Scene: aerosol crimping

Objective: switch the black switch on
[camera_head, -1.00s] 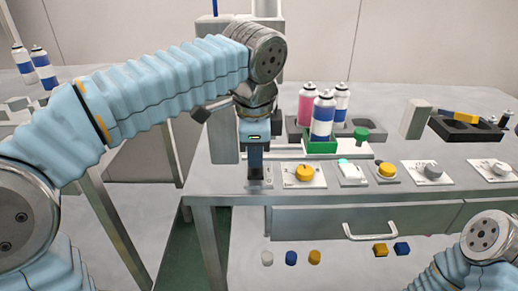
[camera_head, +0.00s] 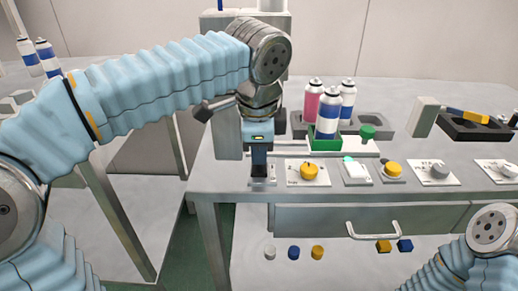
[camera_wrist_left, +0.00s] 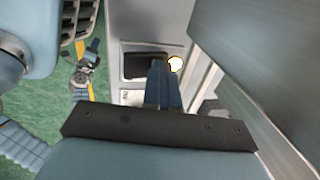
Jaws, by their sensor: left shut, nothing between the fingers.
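The black switch (camera_wrist_left: 143,66) shows in the left wrist view as a dark rocker in a pale plate, partly hidden by my fingers. In the head view its dark patch (camera_head: 262,182) is at the table's front left corner, just under my fingers. My left gripper (camera_head: 259,172) points straight down over it, shut and empty. In the wrist view its closed fingertips (camera_wrist_left: 164,66) overlap the switch's right edge; I cannot tell if they touch it. A bright round spot (camera_wrist_left: 175,64) shows right beside the fingertips. My right gripper is out of view.
A yellow knob (camera_head: 308,170) on a white plate sits right of the switch, with more controls further right. A drawer handle (camera_head: 373,230) projects below the table's front edge.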

